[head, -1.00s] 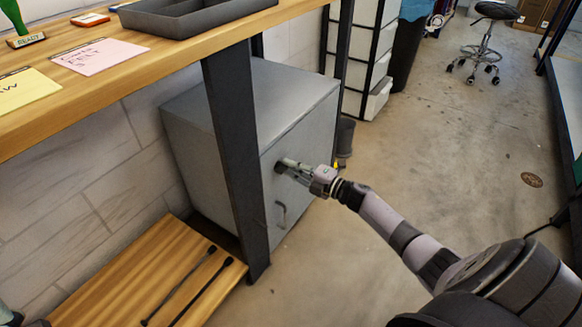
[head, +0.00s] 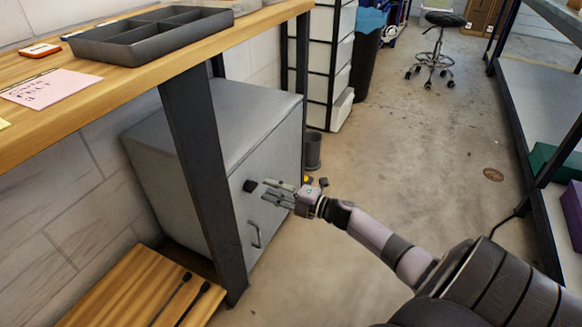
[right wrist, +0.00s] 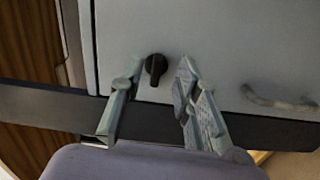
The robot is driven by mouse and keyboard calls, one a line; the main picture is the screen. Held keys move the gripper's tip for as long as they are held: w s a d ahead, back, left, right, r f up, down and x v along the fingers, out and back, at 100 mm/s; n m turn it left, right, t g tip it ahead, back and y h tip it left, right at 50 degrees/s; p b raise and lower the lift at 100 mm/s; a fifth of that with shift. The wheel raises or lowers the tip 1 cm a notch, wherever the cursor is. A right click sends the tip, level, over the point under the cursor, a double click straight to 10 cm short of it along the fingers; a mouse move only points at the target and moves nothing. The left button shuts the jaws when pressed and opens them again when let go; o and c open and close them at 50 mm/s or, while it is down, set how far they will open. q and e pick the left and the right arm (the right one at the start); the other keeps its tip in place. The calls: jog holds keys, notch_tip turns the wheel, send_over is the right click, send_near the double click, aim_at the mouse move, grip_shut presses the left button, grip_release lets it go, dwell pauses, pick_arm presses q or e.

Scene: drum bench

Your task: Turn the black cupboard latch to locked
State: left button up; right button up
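The black latch (head: 250,186) is a small knob on the front door of the grey cupboard (head: 262,160) under the bench. It also shows in the right wrist view (right wrist: 155,66), with its grip pointing down in that picture. My right gripper (head: 268,190) is in front of the door, a little to the right of the latch. Its fingers (right wrist: 155,85) are spread open, with the latch seen between and beyond them; they look apart from it and hold nothing. My left gripper is not in view.
A metal handle (head: 255,235) sits lower on the cupboard door. The bench leg (head: 205,180) stands close to the cupboard's left. A wooden lower shelf (head: 130,295) holds two dark rods. The floor (head: 400,150) to the right is clear.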

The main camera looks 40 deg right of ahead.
jog(key=v, duration=0.7)
jog(key=shift+s, duration=0.4)
jog(key=shift+d, duration=0.1)
